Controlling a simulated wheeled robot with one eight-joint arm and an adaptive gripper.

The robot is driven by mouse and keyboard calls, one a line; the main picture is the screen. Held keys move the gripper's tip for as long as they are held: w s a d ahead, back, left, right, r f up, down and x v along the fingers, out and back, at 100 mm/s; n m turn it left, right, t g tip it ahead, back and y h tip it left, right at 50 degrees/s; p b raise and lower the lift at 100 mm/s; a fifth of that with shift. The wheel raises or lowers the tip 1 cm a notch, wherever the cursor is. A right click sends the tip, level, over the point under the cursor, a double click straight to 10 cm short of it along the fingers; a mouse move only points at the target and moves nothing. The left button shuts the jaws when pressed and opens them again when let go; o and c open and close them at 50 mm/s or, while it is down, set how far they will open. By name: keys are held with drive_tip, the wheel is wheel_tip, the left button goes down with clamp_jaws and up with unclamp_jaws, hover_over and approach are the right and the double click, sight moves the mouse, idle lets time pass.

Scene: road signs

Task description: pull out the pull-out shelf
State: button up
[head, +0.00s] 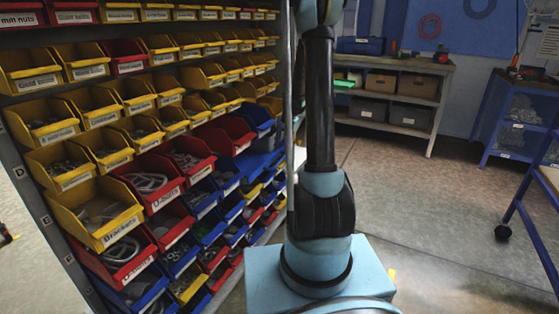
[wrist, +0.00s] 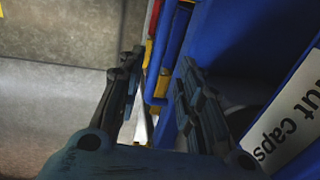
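The rack of bins (head: 45,215) fills the left of the head view, and no part of it can be told for certain as the pull-out shelf. A flat-looking blue piece (head: 262,159) shows near the rack's right end. In the wrist view my gripper (wrist: 158,88) is open, its two dark fingers apart. The right finger overlaps a large blue bin (wrist: 235,45) labelled "nut caps"; whether they touch cannot be told. A narrow pale strip (wrist: 143,128) and stacked bin edges show between the fingers. My gripper is hidden in the head view.
A bench (head: 440,80) with boxes stands at the back, and a blue table (head: 500,110) is at the right. A wheeled blue frame (head: 525,200) stands at the right edge. The concrete floor (head: 430,200) between is clear.

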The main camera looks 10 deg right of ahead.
sight(280, 161)
drive_tip(key=shift+w+a+f, duration=0.1)
drive_tip(key=shift+a+f, duration=0.05)
drive_tip(key=shift+f, duration=0.95)
drive_tip(key=shift+w+a+f, duration=0.15)
drive_tip(key=shift+a+f, duration=0.05)
drive_tip(key=shift+f, duration=0.9)
drive_tip(key=shift+w+a+f, duration=0.1)
drive_tip(key=shift+a+f, duration=0.05)
drive_tip(key=shift+f, duration=0.95)
clamp_jaws()
